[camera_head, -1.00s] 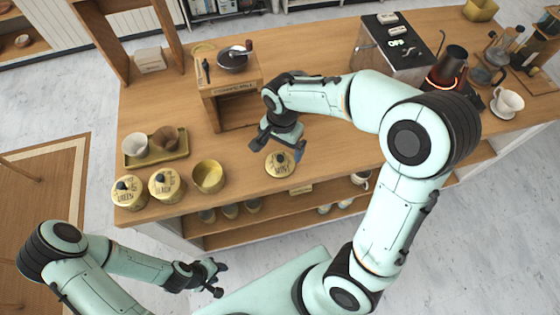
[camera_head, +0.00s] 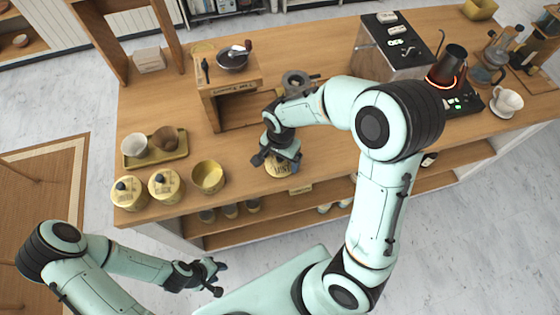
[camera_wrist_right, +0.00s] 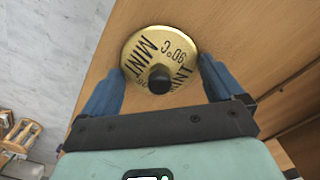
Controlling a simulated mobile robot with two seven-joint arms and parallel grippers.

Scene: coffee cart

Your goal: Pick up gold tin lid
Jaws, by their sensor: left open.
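In the head view the mint tin (camera_head: 279,171) stands near the counter's front edge, partly hidden by my right gripper (camera_head: 277,160). My right gripper is right over the lid. In the right wrist view its blue fingers (camera_wrist_right: 160,85) are spread on either side of the lid, with the knob between them, and are not closed on it. My left gripper (camera_head: 216,279) is open and empty, in front of the counter and away from the tins.
An open gold tin (camera_head: 208,177) and two lidded tins (camera_head: 130,193) (camera_head: 165,187) stand to the left. Behind them is a tray (camera_head: 158,158) with two cups. A wooden stand (camera_head: 228,90) with a grinder is behind my right gripper. The counter (camera_head: 330,165) right of the mint tin is clear.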

